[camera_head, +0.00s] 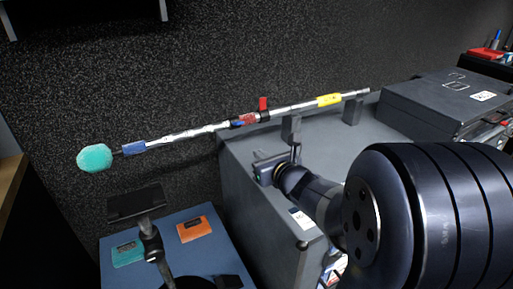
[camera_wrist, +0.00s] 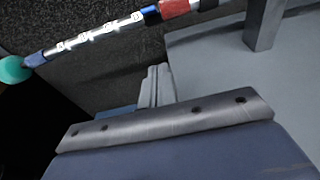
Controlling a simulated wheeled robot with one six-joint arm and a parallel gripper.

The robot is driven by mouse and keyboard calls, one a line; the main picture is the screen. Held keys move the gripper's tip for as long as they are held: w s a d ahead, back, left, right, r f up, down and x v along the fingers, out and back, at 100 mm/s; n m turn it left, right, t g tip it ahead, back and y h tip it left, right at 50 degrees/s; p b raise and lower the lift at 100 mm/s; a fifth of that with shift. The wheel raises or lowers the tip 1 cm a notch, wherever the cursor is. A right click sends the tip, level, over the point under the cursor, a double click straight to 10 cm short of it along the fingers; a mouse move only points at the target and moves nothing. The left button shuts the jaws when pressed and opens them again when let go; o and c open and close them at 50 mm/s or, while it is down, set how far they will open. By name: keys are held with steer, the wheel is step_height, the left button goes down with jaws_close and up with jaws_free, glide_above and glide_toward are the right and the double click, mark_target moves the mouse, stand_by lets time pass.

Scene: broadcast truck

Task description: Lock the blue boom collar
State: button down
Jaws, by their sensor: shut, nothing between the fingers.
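The silver boom pole (camera_head: 195,132) slants from a teal fuzzy microphone cover (camera_head: 95,158) at lower left up to the right. A blue sleeve (camera_head: 134,147) sits just behind the cover. A smaller blue band (camera_head: 237,123) adjoins a red sleeve (camera_head: 248,120), and it also shows in the wrist view (camera_wrist: 150,13). I cannot tell which blue part is the collar. A red lever (camera_head: 263,104) stands upright above the pole. My gripper (camera_wrist: 157,84) is shut and empty, below the pole and apart from it. In the head view my wrist hides part of the cabinet.
Two grey posts stand under the pole, the nearer one (camera_head: 291,127) on a grey cabinet (camera_head: 250,215). A yellow sleeve (camera_head: 329,100) is farther right. A dark case (camera_head: 446,100) takes up the cabinet's right. A blue surface (camera_head: 205,250) with orange (camera_head: 195,229) and teal cards lies lower left.

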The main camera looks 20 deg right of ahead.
mark_target(238, 123)
steer(key=w+a+r, duration=0.2)
steer(key=w, duration=0.7)
steer(key=shift+w+p, duration=0.4)
steer(key=shift+r+p, duration=0.2)
steer(key=shift+p, duration=0.35)
steer(key=shift+g+p, duration=0.3)
steer(key=shift+p, duration=0.35)
steer(key=shift+r+g+p, duration=0.25)
steer(key=shift+g+p, duration=0.05)
steer(key=shift+p, duration=0.8)
